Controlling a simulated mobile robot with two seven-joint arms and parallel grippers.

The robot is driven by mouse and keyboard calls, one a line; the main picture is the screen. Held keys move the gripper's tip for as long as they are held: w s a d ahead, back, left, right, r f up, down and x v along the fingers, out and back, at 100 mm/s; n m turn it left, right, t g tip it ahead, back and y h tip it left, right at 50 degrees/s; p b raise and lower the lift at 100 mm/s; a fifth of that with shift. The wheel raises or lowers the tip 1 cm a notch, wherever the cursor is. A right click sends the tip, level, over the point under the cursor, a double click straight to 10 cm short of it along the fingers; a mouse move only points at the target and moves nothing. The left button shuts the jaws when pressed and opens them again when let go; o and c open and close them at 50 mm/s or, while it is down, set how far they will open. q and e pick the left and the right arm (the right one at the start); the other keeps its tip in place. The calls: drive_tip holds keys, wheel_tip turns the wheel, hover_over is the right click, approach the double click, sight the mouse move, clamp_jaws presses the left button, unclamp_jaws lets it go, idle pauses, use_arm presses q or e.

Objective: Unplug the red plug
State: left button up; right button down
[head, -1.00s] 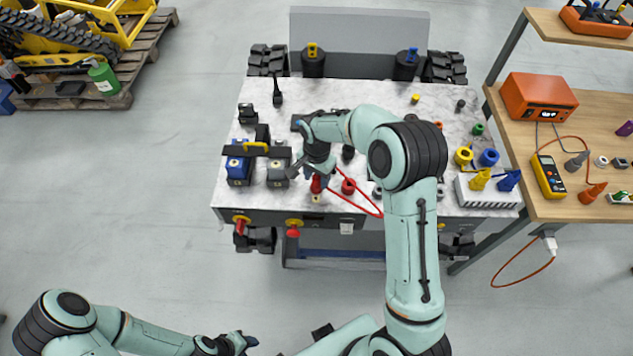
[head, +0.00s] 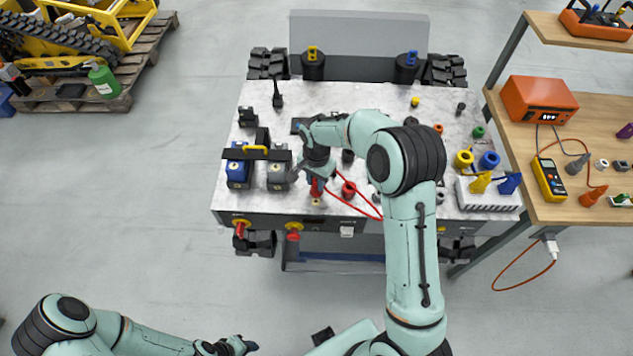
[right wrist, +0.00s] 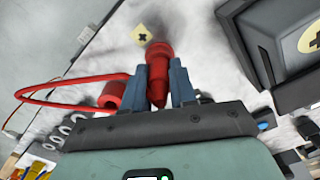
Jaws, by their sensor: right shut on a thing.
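The red plug (head: 316,188) is at the front edge of the white marble-like top of the tracked carrier (head: 240,205). My right gripper (head: 317,178) is over it, with its fingers on either side of it. In the right wrist view the red plug (right wrist: 158,62) is between the two blue-grey fingers of the right gripper (right wrist: 161,85). A red cable (head: 365,208) loops to the right of the plug. I cannot tell whether the plug's far end sits in a socket. My left gripper (head: 240,346) is low at the bottom edge, away from the carrier; its jaws are unclear.
A red round part (head: 348,189) stands just right of the plug. A blue battery-like block (head: 238,172) and a grey one (head: 278,175) stand to the left. A white rack (head: 490,195) is at the right. A wooden bench (head: 585,150) stands further right.

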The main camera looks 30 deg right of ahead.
use_arm(q)
drive_tip(key=shift+w+r+p, duration=0.4)
drive_tip(key=shift+w+r, duration=0.1)
drive_tip(key=shift+r, duration=0.15)
use_arm(e)
drive_tip(key=shift+r, duration=1.25)
drive_tip(key=shift+r, duration=0.2)
drive_tip(key=shift+r+p, duration=0.65)
drive_tip(key=shift+r, duration=0.95)
use_arm(q)
drive_tip(key=shift+w+r, duration=0.8)
drive_tip(key=shift+w, duration=0.05)
drive_tip(key=shift+s, duration=0.1)
